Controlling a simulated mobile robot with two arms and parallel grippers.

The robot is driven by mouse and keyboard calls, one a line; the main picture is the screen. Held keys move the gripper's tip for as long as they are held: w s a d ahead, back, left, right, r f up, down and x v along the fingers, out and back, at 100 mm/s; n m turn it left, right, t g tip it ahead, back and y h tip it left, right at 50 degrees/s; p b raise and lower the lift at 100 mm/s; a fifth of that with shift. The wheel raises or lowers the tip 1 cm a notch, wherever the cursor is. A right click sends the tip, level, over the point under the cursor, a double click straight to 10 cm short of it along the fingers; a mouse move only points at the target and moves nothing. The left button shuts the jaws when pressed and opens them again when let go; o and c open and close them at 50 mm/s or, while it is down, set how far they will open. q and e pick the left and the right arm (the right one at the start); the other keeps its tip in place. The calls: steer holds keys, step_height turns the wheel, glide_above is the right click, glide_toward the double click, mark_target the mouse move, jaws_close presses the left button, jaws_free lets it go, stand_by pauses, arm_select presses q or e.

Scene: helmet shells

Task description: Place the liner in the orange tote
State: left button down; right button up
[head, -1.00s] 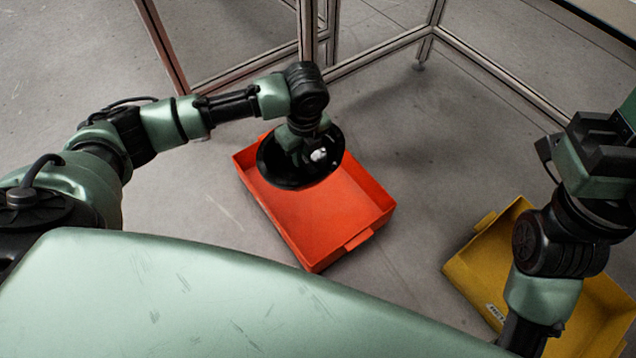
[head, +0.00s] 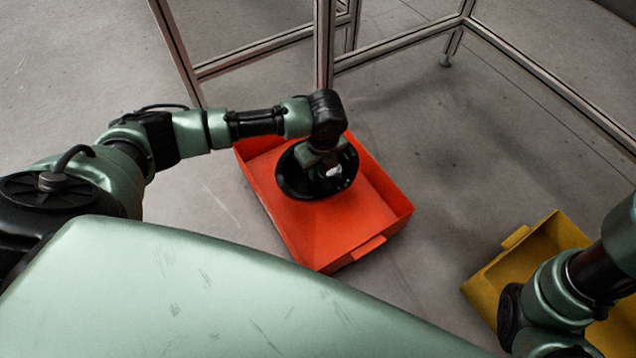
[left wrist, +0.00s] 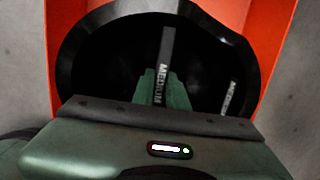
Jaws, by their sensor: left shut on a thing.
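The liner (head: 289,181) is a black, bowl-like shell, seen in the head view over the orange tote's inside. In the left wrist view the liner (left wrist: 95,60) fills the middle, with straps lettered "MEDIUM". My left gripper (head: 322,170) is shut on it, and its green fingers show in the left wrist view (left wrist: 166,90). The orange tote (head: 372,228) stands on the floor, and its walls show around the liner in the left wrist view (left wrist: 277,45). I cannot tell whether the liner touches the tote's bottom. My right gripper is out of view; only that arm shows.
A yellow tote (head: 498,268) stands on the floor at the right, partly hidden by my right arm. A metal frame (head: 325,55) rises just behind the orange tote. Bare grey floor lies between the two totes.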

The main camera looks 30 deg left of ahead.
arm_select(q)
steer(key=shift+f+b, duration=0.3)
steer(key=shift+f, duration=0.35)
step_height(320, 180, down, 3)
steer(key=shift+f+b, duration=0.15)
steer(key=shift+b, duration=1.05)
steer(key=c, duration=1.4)
jaws_free()
